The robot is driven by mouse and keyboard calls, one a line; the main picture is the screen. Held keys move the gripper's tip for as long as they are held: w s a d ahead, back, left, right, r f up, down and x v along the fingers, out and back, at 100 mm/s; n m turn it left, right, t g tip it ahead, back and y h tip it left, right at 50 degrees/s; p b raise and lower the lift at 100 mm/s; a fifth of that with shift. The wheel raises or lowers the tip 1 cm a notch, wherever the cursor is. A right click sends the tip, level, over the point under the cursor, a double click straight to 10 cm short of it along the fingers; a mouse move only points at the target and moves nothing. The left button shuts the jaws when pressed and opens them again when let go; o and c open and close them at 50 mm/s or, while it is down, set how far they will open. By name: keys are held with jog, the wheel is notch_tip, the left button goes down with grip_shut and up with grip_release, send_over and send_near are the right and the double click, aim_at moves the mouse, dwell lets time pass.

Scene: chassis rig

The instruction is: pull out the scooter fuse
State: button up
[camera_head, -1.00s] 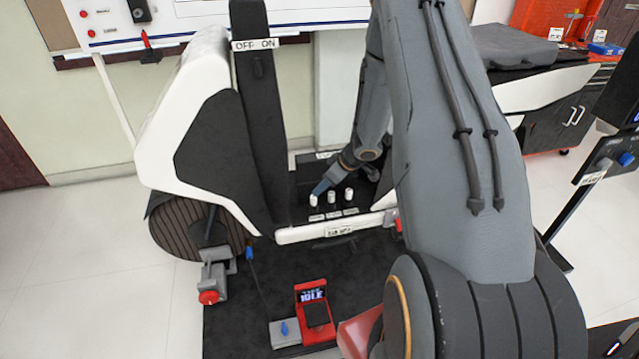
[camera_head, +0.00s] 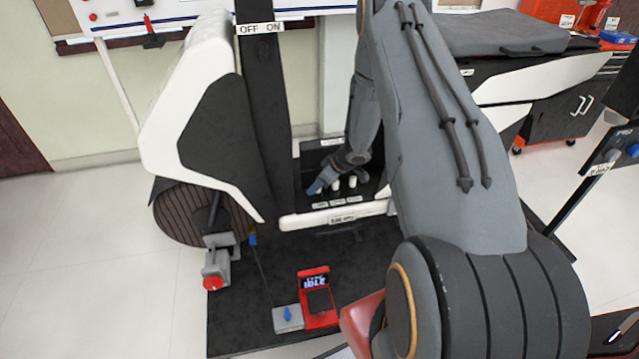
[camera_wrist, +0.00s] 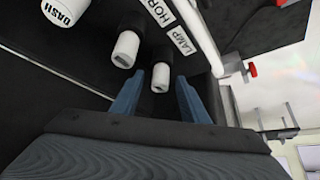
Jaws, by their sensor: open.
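Three white cylindrical fuses stand in a row in the scooter's dark bay. In the wrist view the one marked DASH (camera_wrist: 62,11) is at the upper left, a middle fuse (camera_wrist: 126,48) comes after it, and the nearest fuse (camera_wrist: 160,80) lies between my blue fingertips. My gripper (camera_wrist: 158,77) is open, with one finger on each side of that fuse; I cannot tell whether they touch it. In the head view my gripper (camera_head: 315,188) is at the row's left end, hiding the leftmost fuse, while two fuses (camera_head: 335,184) show to its right.
The white and black scooter body (camera_head: 185,95) rises left of the bay, with a white bar (camera_head: 310,220) along the bay's front. A red device reading IDLE (camera_head: 315,300) sits on the dark mat (camera_head: 250,335). A dark cabinet (camera_head: 550,110) stands at the right.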

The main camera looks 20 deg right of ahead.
grip_shut()
jog(key=shift+r, duration=0.25)
jog(key=shift+r+p, duration=1.85)
jog(key=shift+r, duration=0.45)
jog(key=shift+r+p, duration=1.85)
jog(key=shift+r, duration=0.6)
